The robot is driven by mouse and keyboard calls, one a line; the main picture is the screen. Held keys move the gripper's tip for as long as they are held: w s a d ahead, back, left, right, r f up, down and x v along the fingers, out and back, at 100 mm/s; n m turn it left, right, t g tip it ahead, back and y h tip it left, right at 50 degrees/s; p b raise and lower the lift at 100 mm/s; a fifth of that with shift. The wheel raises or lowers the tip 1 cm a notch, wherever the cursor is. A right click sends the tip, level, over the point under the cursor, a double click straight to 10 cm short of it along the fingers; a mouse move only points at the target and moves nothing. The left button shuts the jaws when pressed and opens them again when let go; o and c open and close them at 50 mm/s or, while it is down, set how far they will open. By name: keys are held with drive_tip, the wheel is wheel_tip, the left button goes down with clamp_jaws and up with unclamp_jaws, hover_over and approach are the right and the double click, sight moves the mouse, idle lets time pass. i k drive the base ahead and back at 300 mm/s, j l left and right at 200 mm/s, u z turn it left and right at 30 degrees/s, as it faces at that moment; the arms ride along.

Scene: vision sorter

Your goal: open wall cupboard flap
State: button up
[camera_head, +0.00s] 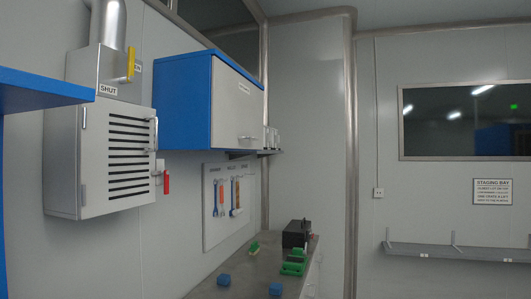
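The wall cupboard (183,100) is a blue box fixed high on the left wall above a bench. Its light grey front flap (232,108) faces right and looks shut. A small white label sits near the top of the flap. A thin handle (248,137) shows at the flap's lower edge. My gripper is not in view, so I cannot see whether it is open or shut.
A grey louvred cabinet (92,190) with a "SHUT" label, a yellow lever (131,62) and a red handle (166,182) is left of the cupboard. Below, the bench (240,278) holds blue blocks, green items and a black box (296,234). A tool board (220,232) hangs behind.

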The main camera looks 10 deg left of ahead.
sight(237, 104)
drive_tip(key=i+u, duration=0.1)
drive_tip(key=i, duration=0.7)
drive_tip(key=i+l, duration=0.15)
drive_tip(key=i, duration=0.65)
drive_tip(key=j+u, duration=0.05)
